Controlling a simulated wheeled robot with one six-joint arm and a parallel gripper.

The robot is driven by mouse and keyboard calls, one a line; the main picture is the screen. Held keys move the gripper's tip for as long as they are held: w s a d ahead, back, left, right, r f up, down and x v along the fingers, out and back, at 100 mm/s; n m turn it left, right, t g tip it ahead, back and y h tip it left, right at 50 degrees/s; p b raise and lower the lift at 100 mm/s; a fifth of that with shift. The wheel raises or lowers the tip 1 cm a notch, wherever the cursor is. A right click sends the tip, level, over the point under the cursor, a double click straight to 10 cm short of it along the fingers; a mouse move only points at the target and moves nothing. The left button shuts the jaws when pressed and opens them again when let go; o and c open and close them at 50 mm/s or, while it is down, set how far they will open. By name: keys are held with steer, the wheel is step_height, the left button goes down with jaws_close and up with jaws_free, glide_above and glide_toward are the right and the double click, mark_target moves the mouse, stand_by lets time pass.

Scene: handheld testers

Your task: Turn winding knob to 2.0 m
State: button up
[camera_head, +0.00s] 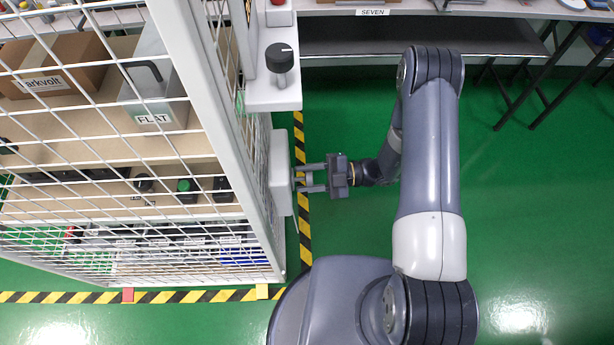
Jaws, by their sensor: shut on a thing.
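My gripper (302,178) reaches left to a white box (280,172) mounted on the side of the mesh cage. Its two fingers are closed around a small grey part at the box's right face, which looks like a knob seen edge-on. The fingers hide most of it, and no scale or reading shows from here. My gripper is apart from that black knob.
The white mesh cage (185,70) on the left holds shelves with a brown box (62,68), a case labelled FLAT (152,90) and small devices. A bench labelled SEVEN (420,13) stands at the back. Green floor to the right is clear.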

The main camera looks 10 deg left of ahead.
steer(key=c, duration=0.3)
steer(key=shift+n, duration=0.3)
